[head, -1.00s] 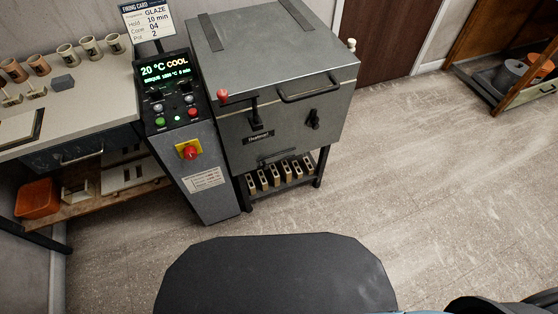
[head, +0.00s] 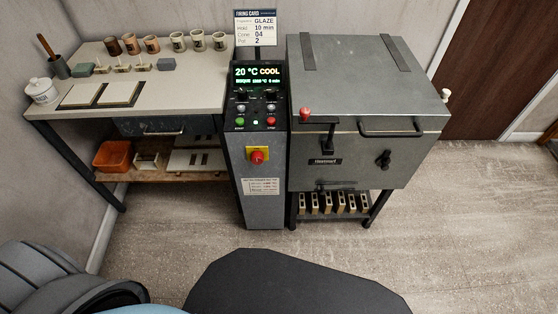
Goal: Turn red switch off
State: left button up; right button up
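The red switch (head: 257,157) is a red rotary knob on a yellow plate, on the front of the grey control pedestal (head: 262,208) in the middle of the view. A display (head: 259,75) above it reads 20 °C COOL, with small knobs and green and red buttons below. The knob's exact angle is too small to tell. A second red knob (head: 305,114) tops a lever on the kiln front. Neither of my grippers is in view.
The grey kiln (head: 345,157) stands right of the pedestal, on a stand with bricks. A worktable (head: 205,91) with cups and tiles is on the left; an orange bin (head: 115,156) sits on its lower shelf. Open floor (head: 440,225) lies in front and to the right.

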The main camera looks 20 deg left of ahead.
aim_at(257, 158)
jog(key=u, duration=0.05)
jog(key=k, duration=0.5)
jog(key=z, duration=1.55)
jog(key=i, duration=0.75)
jog(key=u, duration=1.45)
